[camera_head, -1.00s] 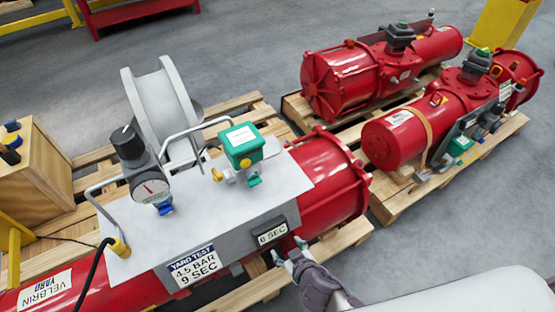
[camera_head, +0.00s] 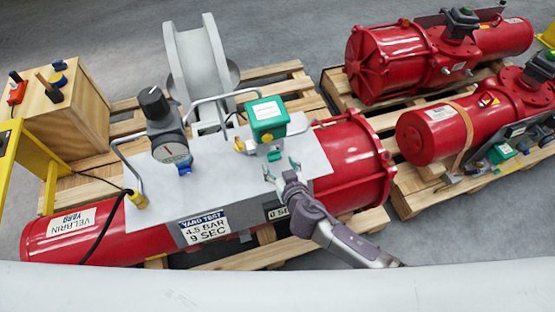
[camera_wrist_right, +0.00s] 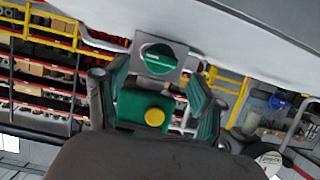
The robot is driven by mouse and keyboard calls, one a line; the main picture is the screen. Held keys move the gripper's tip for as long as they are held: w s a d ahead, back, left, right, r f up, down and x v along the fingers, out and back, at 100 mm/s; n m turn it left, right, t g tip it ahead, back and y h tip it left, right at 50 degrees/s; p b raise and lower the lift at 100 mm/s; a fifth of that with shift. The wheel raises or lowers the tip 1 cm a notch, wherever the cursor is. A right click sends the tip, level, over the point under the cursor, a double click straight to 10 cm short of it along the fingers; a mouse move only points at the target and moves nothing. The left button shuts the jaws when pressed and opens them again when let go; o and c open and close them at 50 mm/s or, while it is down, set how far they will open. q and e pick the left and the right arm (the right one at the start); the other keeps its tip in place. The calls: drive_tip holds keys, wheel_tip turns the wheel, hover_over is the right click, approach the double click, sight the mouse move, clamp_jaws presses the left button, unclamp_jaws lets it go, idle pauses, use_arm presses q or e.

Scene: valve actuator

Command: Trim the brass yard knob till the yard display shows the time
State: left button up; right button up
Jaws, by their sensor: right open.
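The grey panel (camera_head: 305,150) lies on a red actuator and carries a green box (camera_head: 268,118) with a yellow round button (camera_head: 267,139). A small brass knob (camera_head: 239,145) sits left of the green box, low on its fitting. The yard display (camera_head: 278,213) is on the panel's front edge; my wrist partly covers it and its reading is unclear. My right gripper (camera_head: 280,168) is open and empty, just in front of the green box. The right wrist view shows the yellow button (camera_wrist_right: 155,117) between its fingers. My left gripper is not in view.
A gauge with a black-topped regulator (camera_head: 165,125) stands left on the panel, with a bent grey pipe (camera_head: 215,98) behind. A large grey reel (camera_head: 203,70) stands at the back. More red actuators (camera_head: 400,70) rest on pallets at right.

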sight(274, 157)
drive_tip(key=shift+w+a+f, duration=0.2)
drive_tip(key=shift+w, duration=0.4)
drive_tip(key=shift+w+a+f, duration=0.15)
drive_tip(key=shift+w+f, duration=0.1)
drive_tip(key=shift+w, duration=0.2)
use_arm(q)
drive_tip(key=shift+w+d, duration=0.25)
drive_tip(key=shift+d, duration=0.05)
